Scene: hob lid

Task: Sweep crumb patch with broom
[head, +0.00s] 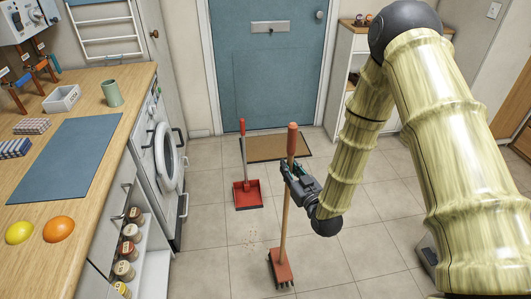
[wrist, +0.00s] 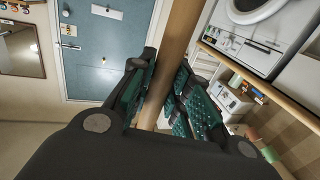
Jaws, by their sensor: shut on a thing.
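The broom has a wooden handle (head: 284,222) with a red grip at the top and a red head (head: 281,267) with dark bristles at floor level. It stands nearly upright. My gripper (head: 291,175) is shut around the handle below the red grip. In the wrist view the handle (wrist: 180,50) passes between the green-padded fingers (wrist: 163,95). The crumb patch (head: 251,240) is a faint scatter on the tiles, left of and behind the broom head, apart from it. A red dustpan (head: 247,193) with an upright handle stands farther back on the floor.
A wooden counter (head: 110,130) and a washing machine (head: 160,155) line the left side. A brown doormat (head: 279,147) lies before the blue door (head: 268,65). An open lower cabinet with jars (head: 129,250) is at front left. Tiles around the broom are clear.

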